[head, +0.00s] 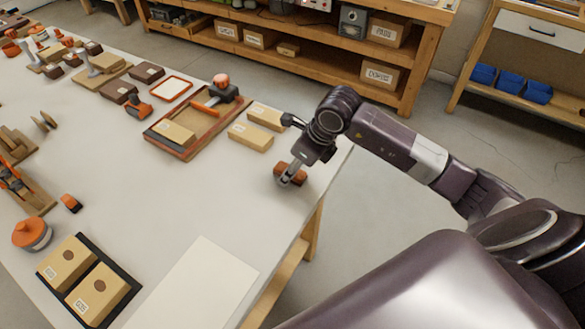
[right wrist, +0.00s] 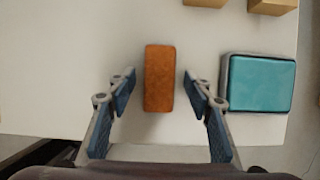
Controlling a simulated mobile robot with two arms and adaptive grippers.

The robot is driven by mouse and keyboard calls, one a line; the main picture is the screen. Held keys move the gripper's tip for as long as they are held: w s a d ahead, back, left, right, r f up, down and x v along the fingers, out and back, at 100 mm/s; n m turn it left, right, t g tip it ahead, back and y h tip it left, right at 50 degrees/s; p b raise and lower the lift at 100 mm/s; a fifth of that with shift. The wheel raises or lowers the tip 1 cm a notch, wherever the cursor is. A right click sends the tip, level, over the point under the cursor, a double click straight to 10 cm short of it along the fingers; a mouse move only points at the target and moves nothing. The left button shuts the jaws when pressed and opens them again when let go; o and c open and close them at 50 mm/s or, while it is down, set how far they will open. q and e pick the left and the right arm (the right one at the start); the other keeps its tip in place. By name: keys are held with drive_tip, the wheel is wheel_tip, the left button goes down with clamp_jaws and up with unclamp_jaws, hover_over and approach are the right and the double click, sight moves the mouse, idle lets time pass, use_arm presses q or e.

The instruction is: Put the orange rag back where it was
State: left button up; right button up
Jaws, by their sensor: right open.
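An orange-brown, block-shaped thing (right wrist: 159,78), which looks like the orange rag, lies on the white table (head: 235,205). In the right wrist view it sits between my right gripper's two fingers (right wrist: 160,88), with a gap on each side. The fingers are open and not touching it. In the head view my right gripper (head: 288,178) is low over the table near its right edge, and the orange thing (head: 300,175) is partly hidden by it. My left gripper is not in view.
A teal-topped box (right wrist: 262,83) lies right of the orange thing in the right wrist view. Two cardboard boxes (head: 251,136) and a wooden tray (head: 160,140) stand behind the gripper. A white sheet (head: 195,285) lies at the front. The table's middle is clear.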

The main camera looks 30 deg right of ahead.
drive_tip(key=shift+r, duration=0.2)
drive_tip(key=v, duration=1.2)
drive_tip(key=shift+b, duration=0.3)
drive_tip(key=shift+f, duration=0.1)
